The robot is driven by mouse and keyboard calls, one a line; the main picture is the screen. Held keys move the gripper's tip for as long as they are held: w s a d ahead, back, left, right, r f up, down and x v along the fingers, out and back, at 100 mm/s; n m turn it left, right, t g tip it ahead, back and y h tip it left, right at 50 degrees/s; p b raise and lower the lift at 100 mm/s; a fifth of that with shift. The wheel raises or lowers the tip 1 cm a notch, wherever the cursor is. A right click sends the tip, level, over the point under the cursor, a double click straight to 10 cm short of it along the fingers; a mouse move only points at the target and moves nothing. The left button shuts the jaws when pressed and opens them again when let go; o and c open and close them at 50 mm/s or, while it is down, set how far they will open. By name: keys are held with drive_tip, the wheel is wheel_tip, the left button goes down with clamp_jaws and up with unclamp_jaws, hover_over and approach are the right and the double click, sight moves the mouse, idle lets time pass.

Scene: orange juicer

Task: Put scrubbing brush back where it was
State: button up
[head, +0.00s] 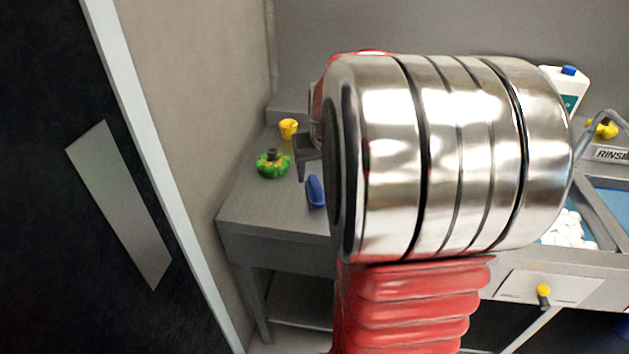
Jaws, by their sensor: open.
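A green round thing with yellow patches and a dark knob (272,163) sits on the grey counter at the left. A blue oblong thing (315,190) lies on the counter to its right, nearer the front edge and partly hidden by my arm. Either could be the scrubbing brush; I cannot tell which from this view. My gripper (304,162) shows as a dark shape between the two, mostly hidden behind my arm. It is open, with nothing visible in it, and seems just above the counter.
The counter (255,212) has free room at its front left. A yellow cup (288,128) stands at its back. A wall bounds it on the left. At the right are a white bottle (565,88), a rinse sign (611,155) and a sink with white pieces (568,230).

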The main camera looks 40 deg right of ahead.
drive_tip(key=v, duration=0.5)
drive_tip(key=shift+w, duration=0.1)
idle(0.6)
drive_tip(key=s+a+r+n+y, duration=0.1)
drive_tip(key=s+a+n, duration=0.1)
drive_tip(key=a, duration=0.7)
drive_tip(key=s+a+r+n, duration=0.1)
drive_tip(key=a+r, duration=0.1)
drive_tip(key=a, duration=0.6)
drive_tip(key=s+a+f+n+t+y, duration=0.1)
drive_tip(key=s+a+f+n, duration=0.1)
drive_tip(key=s+a, duration=0.7)
drive_tip(key=a+n, duration=0.1)
drive_tip(key=a, duration=0.3)
drive_tip(key=shift+s+t, duration=0.25)
drive_tip(key=shift+t, duration=0.05)
drive_tip(key=shift+c, duration=0.3)
